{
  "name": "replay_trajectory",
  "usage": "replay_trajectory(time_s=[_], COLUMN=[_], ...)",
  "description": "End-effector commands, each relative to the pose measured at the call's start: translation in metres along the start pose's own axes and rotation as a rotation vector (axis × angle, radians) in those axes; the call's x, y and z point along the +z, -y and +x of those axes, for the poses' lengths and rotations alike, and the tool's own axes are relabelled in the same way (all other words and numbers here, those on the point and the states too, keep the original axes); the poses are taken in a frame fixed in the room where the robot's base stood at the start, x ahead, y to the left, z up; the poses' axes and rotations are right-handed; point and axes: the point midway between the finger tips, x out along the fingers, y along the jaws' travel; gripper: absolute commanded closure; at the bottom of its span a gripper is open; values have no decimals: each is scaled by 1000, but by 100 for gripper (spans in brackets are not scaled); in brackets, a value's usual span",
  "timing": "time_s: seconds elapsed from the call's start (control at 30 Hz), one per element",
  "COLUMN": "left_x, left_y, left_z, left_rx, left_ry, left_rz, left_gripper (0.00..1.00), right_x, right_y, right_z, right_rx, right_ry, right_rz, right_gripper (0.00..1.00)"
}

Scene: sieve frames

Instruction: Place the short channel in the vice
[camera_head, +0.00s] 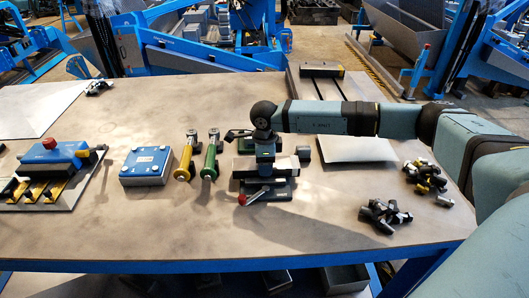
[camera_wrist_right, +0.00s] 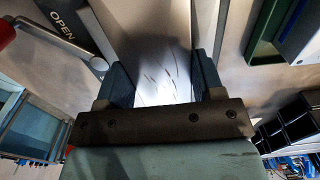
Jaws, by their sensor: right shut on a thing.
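The vice (camera_head: 278,189) stands near the middle of the bench on a dark green base, with a red-knobbed lever at its front. My right gripper (camera_head: 266,165) points down over the vice. In the right wrist view its two dark blue fingers (camera_wrist_right: 163,88) stand apart, shut on a bright, scratched metal piece (camera_wrist_right: 160,60), which I take to be the short channel. In the head view a pale metal length (camera_head: 245,166) shows beside the fingers at the vice. The gripper hides much of it, so I cannot tell whether it rests between the jaws. My left gripper is out of view.
A blue fixture (camera_head: 55,155) lies farther left. Small metal parts (camera_head: 385,214) lie at right. The front bench middle is clear.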

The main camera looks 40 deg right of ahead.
Motion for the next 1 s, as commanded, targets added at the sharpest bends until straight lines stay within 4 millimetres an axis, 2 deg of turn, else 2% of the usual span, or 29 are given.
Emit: replay_trajectory(time_s=[0.5, 0.53, 0.63, 1.0], left_x=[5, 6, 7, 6], left_y=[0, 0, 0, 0], left_z=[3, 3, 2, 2], left_rx=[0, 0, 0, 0], left_ry=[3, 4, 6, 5], left_rz=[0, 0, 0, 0], left_gripper=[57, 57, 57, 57], right_x=[1, 0, 0, 0], right_y=[0, 0, -1, -3], right_z=[9, 11, 11, 14], right_rx=[-2, 0, 1, 6], right_ry=[3, 1, 0, -3], right_rz=[0, 0, -1, -3], right_gripper=[100, 36, 13, 13])
